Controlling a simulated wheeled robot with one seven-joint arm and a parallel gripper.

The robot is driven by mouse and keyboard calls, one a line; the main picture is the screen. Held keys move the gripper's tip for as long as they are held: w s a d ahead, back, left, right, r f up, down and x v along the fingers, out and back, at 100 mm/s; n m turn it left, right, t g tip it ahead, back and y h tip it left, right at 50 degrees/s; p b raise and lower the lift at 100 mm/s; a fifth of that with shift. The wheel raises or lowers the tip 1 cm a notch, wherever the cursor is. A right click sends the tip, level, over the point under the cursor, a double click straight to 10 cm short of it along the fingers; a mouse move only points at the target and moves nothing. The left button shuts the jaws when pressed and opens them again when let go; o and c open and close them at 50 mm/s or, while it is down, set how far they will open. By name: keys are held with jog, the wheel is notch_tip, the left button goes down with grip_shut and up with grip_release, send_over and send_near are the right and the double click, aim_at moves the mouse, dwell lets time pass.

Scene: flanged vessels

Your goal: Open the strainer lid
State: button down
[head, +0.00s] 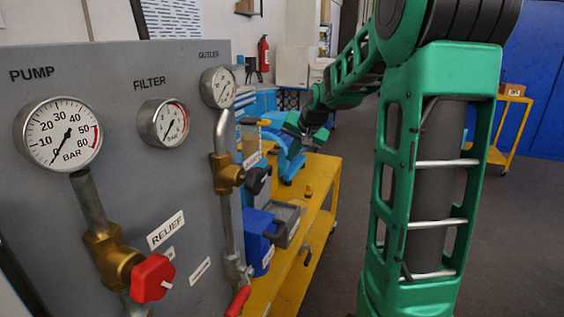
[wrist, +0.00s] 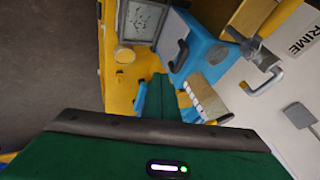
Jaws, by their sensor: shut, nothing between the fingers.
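My gripper (head: 300,128) is at the end of the green arm, over the far part of the yellow bench. In the wrist view its green fingers (wrist: 165,98) are together with nothing between them. They point toward a blue housing (wrist: 205,58) with a grey disc and a bent grey handle (wrist: 180,55). I cannot tell whether they touch anything. A blue box (head: 256,240) with a white label stands at the bench's near side, beside an open grey tray (head: 286,222). No label I can read says strainer, so I cannot tell which part is its lid.
A grey gauge panel (head: 120,110) with a red relief knob (head: 153,277) fills the left. A grey tray (wrist: 143,22) shows in the wrist view.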

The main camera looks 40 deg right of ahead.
jog(key=w+a+f, duration=0.1)
jog(key=w+f, duration=0.6)
jog(key=w, duration=0.1)
jog(key=shift+w+a+f, duration=0.15)
jog(key=shift+a+f, duration=0.15)
jog(key=shift+f, duration=0.05)
jog(key=shift+d, duration=0.15)
